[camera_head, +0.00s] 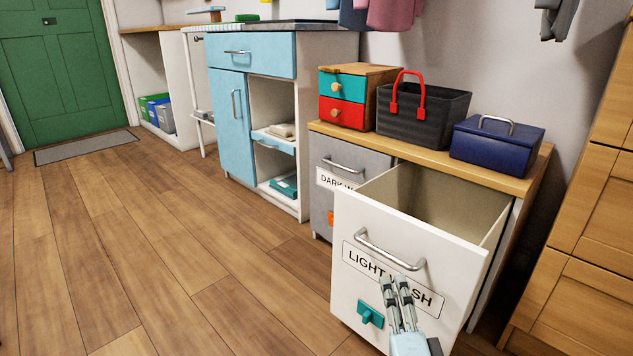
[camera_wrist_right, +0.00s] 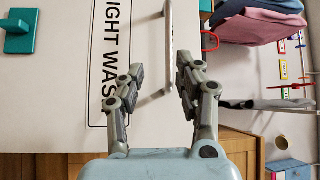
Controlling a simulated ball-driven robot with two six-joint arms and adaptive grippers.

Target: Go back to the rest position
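My right gripper (camera_head: 394,280) is in front of the white "LIGHT WASH" drawer (camera_head: 370,282), near the right part of its metal handle (camera_head: 388,250). In the right wrist view its fingers (camera_wrist_right: 161,64) stand apart with nothing clamped between them. The handle (camera_wrist_right: 170,45) shows just beyond the fingertips; I cannot tell whether they touch it. The drawer is pulled out, and the visible part of its inside looks empty. My left gripper is not in view.
A worktop (camera_head: 530,183) above the drawers holds a small wooden chest (camera_head: 348,97), a black basket (camera_head: 423,115) and a blue box (camera_head: 496,147). A grey "DARK WASH" drawer (camera_head: 345,163) is shut. The wooden floor (camera_head: 170,250) to the left is clear.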

